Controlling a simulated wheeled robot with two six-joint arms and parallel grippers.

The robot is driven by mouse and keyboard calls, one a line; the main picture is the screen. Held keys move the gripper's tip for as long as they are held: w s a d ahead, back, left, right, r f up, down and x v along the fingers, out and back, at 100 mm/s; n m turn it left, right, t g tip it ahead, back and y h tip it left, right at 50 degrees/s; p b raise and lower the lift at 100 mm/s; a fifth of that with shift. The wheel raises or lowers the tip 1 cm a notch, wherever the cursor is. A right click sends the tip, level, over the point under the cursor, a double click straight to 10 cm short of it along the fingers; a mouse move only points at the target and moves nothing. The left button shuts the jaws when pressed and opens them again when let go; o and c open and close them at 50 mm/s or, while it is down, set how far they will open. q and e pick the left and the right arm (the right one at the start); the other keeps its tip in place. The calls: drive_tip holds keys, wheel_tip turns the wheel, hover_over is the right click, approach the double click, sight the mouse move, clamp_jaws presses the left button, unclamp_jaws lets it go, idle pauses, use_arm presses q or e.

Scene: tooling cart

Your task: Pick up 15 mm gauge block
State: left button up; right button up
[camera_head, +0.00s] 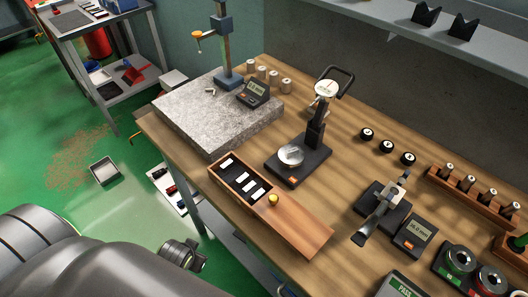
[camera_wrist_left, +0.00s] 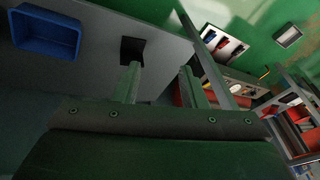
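The gauge blocks are pale, narrow pieces (camera_head: 250,185) lying in black slots of an open wooden case (camera_head: 215,177) on the bench. Several show, but I cannot read their sizes, so I cannot tell which is the 15 mm one. My left arm reaches in from the lower left of the head view, below and left of the case and apart from it. In the left wrist view my left gripper (camera_wrist_left: 160,75) has its two fingers apart with nothing between them. My right gripper is not in view.
The case's wooden lid (camera_head: 300,228) lies to its right, with a yellow knob (camera_head: 273,199). A granite plate (camera_head: 205,110) with a stand (camera_head: 228,55) is behind. A dial gauge stand (camera_head: 312,140) is right of the case. A digital micrometer (camera_head: 380,208) stands further right.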

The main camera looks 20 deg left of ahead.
use_arm(q)
drive_tip(key=w+a+r+m+t+y, duration=0.15)
drive_tip(key=w+r+m+t, duration=0.3)
drive_tip(key=r, duration=0.75)
drive_tip(key=w+a+r+m+t+y+b, duration=0.1)
drive_tip(key=w+a+r+m+t, duration=0.3)
drive_tip(key=r, duration=0.7)
drive_tip(key=w+a+r+m+t+y, duration=0.1)
drive_tip(key=w+r+m+t+y, duration=0.25)
drive_tip(key=r, duration=0.85)
drive_tip(key=w+d+r+m+t+h, duration=0.4)
drive_tip(key=d+r+m+h, duration=0.45)
drive_tip(key=m+h, duration=0.6)
drive_tip(key=m+g+h, duration=0.3)
drive_tip(key=m+g, duration=0.6)
drive_tip(key=m, duration=0.9)
approach(287, 151)
drive_tip(key=shift+g, duration=0.3)
drive_tip(key=shift+r+p+x, duration=0.2)
drive_tip(key=shift+p+x, duration=0.5)
drive_tip(key=shift+x, duration=3.4)
